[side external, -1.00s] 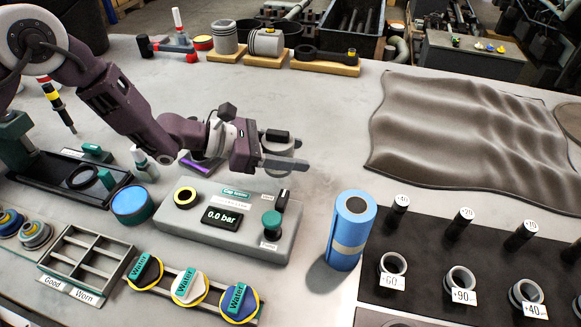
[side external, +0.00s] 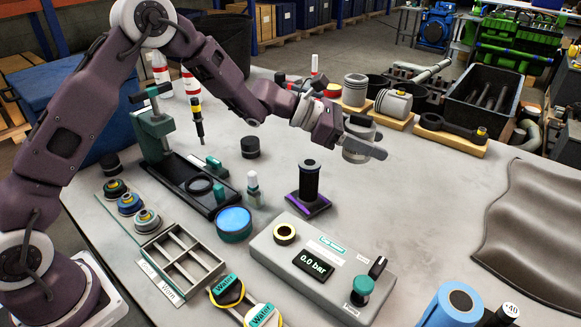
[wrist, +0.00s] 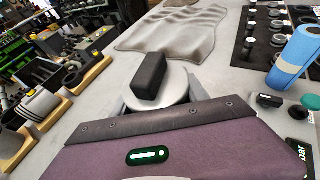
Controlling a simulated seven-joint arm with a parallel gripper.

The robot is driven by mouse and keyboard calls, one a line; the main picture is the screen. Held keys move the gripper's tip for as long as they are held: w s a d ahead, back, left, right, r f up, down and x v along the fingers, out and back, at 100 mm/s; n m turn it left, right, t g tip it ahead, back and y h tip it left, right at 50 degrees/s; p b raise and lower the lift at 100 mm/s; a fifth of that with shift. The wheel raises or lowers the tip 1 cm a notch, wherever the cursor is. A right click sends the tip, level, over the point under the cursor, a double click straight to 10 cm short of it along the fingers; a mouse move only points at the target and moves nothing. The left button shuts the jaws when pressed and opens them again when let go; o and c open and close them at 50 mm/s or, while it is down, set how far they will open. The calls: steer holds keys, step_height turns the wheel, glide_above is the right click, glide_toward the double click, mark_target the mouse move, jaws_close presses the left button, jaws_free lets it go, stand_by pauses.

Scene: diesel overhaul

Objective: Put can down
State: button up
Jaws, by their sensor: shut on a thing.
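My gripper (side external: 366,150) is shut on a round, light grey can (side external: 357,141) and holds it above the bench, past the pressure tester, in the side external view. In the wrist view the can (wrist: 178,88) shows as a pale disc between the two fingers, with a black block (wrist: 149,75) on top. The can looks roughly upright. Its underside and the gap below it are hard to judge.
The pressure tester (side external: 291,261) stands in front, with a black cylinder on a purple base (side external: 308,188) behind it. Wooden blocks with engine parts (side external: 453,141) line the back.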

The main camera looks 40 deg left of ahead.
steer(key=w+a+f+n+t, duration=0.1)
steer(key=w+a+f, duration=0.15)
steer(key=a, duration=0.85)
steer(key=n+t+y, duration=0.1)
steer(key=y, duration=0.1)
glide_above(294, 166)
step_height(294, 166, down, 3)
step_height(294, 166, down, 9)
steer(key=shift+w+f, duration=0.1)
steer(key=shift+w, duration=0.05)
steer(key=shift+f, duration=0.3)
steer(key=o, duration=1.6)
steer(key=shift+f, duration=0.15)
steer(key=shift+c, duration=0.2)
